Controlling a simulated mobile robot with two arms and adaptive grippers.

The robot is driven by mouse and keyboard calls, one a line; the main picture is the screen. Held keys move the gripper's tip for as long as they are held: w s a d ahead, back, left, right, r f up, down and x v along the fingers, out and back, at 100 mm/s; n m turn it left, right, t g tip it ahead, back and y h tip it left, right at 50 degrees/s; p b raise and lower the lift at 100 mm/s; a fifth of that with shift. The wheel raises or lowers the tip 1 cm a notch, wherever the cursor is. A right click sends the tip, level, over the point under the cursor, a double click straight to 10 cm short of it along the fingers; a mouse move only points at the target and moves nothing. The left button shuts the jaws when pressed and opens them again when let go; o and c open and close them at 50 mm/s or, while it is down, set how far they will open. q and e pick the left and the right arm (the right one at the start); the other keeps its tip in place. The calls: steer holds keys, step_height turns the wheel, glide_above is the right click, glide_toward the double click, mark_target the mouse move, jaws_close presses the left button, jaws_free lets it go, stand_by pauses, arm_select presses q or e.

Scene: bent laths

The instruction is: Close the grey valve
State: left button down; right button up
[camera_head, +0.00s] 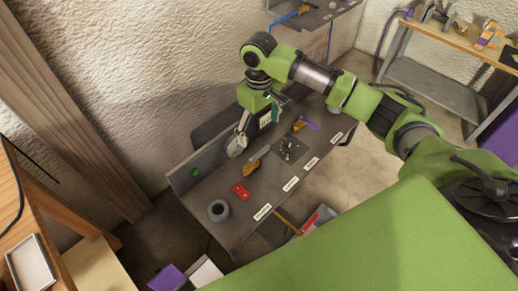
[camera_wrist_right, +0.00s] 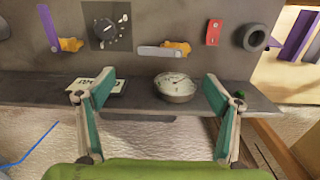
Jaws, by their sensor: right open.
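The grey valve (camera_head: 256,160) is on the dark panel between the dial plate and the red switch. It has an orange body and a flat grey lever. In the right wrist view the grey valve (camera_wrist_right: 160,51) lies beyond my fingertips, its lever roughly parallel to the panel's long edge. My right gripper (camera_head: 258,123) is above the back edge of the panel, apart from the valve. In the right wrist view my right gripper (camera_wrist_right: 160,78) is open with nothing held. My left gripper is not in view.
A round gauge (camera_wrist_right: 176,87) stands near the fingers. A second valve with a purple lever (camera_wrist_right: 49,25), a dial (camera_wrist_right: 111,31), a red switch (camera_wrist_right: 213,32) and a grey ring (camera_wrist_right: 254,38) are also on the panel. A wooden shelf (camera_head: 455,42) stands at the upper right.

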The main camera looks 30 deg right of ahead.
mark_target(259, 154)
step_height(259, 154, down, 11)
steer(key=shift+r, duration=0.15)
steer(key=c, duration=1.6)
